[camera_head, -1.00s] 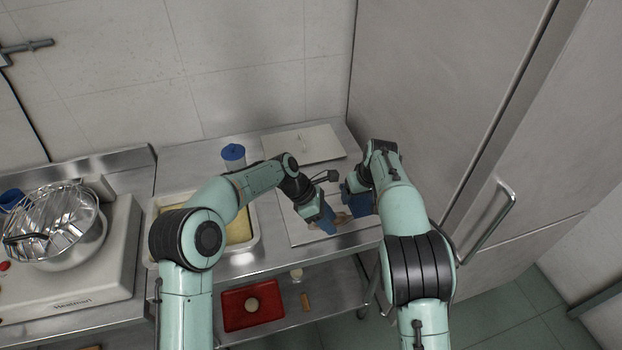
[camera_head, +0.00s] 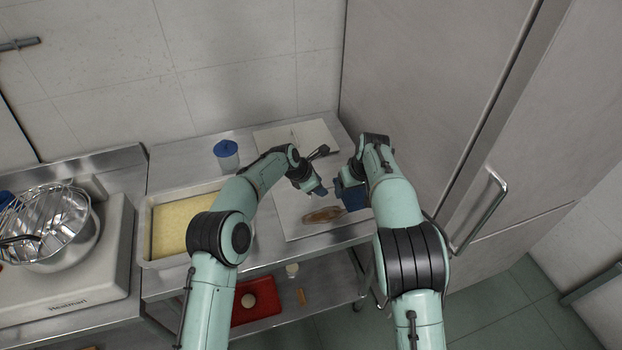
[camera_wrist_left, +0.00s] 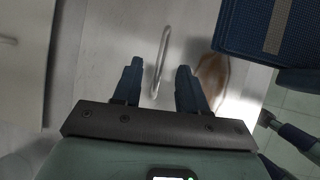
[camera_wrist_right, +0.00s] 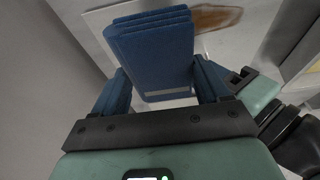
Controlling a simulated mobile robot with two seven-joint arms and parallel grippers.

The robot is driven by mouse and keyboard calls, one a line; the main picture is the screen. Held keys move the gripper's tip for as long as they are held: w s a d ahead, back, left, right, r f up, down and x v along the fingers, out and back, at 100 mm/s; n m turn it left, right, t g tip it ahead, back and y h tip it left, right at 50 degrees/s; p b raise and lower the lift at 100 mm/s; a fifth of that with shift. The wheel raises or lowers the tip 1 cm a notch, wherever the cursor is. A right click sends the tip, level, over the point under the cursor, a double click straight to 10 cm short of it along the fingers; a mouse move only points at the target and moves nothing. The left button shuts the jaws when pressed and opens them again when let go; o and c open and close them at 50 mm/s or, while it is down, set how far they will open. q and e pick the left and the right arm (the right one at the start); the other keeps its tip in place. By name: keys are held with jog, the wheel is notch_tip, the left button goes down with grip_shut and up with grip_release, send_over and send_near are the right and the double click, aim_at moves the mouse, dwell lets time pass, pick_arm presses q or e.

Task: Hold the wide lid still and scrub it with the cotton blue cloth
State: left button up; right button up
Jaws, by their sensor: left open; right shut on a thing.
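The wide lid (camera_head: 292,229) is a pale flat rectangle lying on the steel table, with a brown smear (camera_head: 324,215) near its front edge. In the left wrist view its upright loop handle (camera_wrist_left: 162,55) shows between my left fingers. My left gripper (camera_wrist_left: 159,68) is open over the handle; whether either finger touches it I cannot tell. My right gripper (camera_wrist_right: 160,75) is shut on the folded blue cloth (camera_wrist_right: 150,45), which has a grey stripe. The cloth, also in the head view (camera_head: 351,196), is just right of the smear, seemingly above the lid.
Behind lies another pale flat panel (camera_head: 318,134). A blue-capped container (camera_head: 227,155) and a tray of yellow material (camera_head: 148,225) stand left. A tall cabinet (camera_head: 440,90) closes off the right side. A red tray (camera_head: 262,300) is on the lower shelf.

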pick_arm(q)
jog(key=shift+x, duration=1.35)
grip_shut()
